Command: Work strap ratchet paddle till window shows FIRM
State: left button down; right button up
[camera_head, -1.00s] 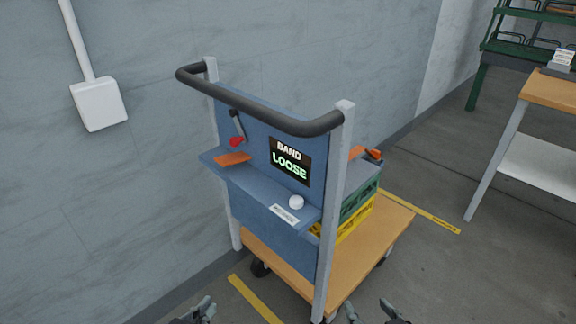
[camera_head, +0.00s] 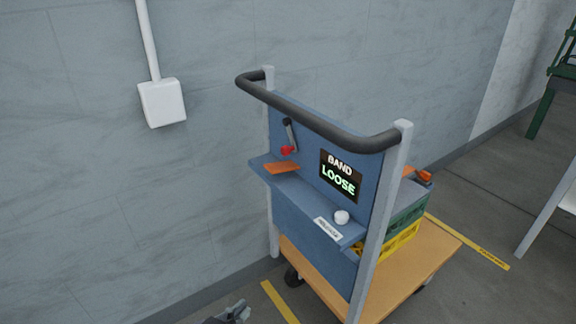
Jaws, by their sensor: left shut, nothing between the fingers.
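The cart's blue panel (camera_head: 312,240) carries a display window (camera_head: 340,176) reading "BAND LOOSE". A dark lever with a red knob (camera_head: 288,150) is on the panel, left of the window. An orange piece (camera_head: 282,168) lies on the blue shelf (camera_head: 300,195); I cannot tell whether it or the lever is the ratchet paddle. A white round knob (camera_head: 341,217) stands at the shelf's right end, beside a label. My left gripper (camera_head: 243,311) is at the bottom edge, shut and empty, low in front of the cart and apart from it. My right gripper is out of view.
The cart has a black handle bar (camera_head: 315,122), grey posts (camera_head: 383,220) and a wooden deck (camera_head: 425,262) bearing green and yellow crates (camera_head: 404,222). A wall with a white box (camera_head: 162,102) stands close behind on the left.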

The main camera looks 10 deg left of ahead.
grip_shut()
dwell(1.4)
